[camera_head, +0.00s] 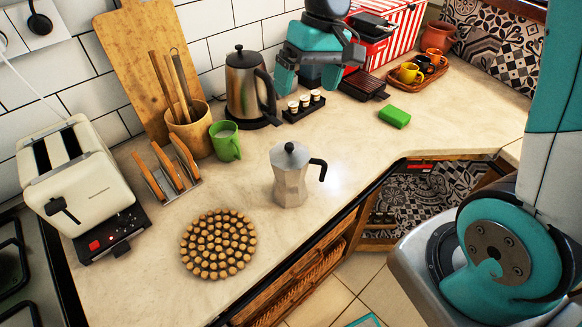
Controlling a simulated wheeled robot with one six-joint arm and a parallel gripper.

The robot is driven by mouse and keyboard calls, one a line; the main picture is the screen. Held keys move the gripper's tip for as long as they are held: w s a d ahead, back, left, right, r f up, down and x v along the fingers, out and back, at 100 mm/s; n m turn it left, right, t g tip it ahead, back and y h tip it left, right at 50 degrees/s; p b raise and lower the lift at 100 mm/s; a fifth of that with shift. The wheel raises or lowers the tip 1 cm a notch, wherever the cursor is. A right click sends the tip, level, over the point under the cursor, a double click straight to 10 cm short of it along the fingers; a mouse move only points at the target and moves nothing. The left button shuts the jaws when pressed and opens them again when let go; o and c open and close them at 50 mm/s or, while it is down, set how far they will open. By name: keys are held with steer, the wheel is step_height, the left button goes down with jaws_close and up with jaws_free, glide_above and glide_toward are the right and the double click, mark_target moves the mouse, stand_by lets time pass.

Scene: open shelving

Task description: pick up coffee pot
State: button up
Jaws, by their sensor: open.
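The coffee pot (290,177) is a silver moka pot with a black knob and a black handle pointing right. It stands upright on the beige counter (350,150), near the front edge. My gripper (312,88) is teal and dark grey, in the upper middle of the view. It is open, with nothing seen between its fingers. It appears above the counter, up and slightly right of the coffee pot and apart from it.
A round cork trivet (218,244) lies left of the pot. A steel kettle (248,88), small cups on a black tray (304,106), a green mug (226,141) and a toast rack (170,172) stand behind.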

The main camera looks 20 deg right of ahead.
steer(key=p, duration=0.1)
glide_above(294, 150)
steer(key=w+d, duration=0.1)
steer(key=w, duration=0.1)
steer(key=f, duration=0.9)
steer(key=shift+s+d+f, duration=0.1)
steer(key=shift+s+d, duration=0.05)
steer(key=shift+s, duration=0.1)
steer(key=shift+s+d+p+x, duration=0.1)
steer(key=shift+p+x, duration=0.45)
steer(key=shift+x, duration=0.8)
steer(key=shift+s+d+p+x, duration=0.1)
steer(key=shift+p+x, duration=0.4)
steer(key=shift+x, duration=0.9)
steer(key=c, duration=1.6)
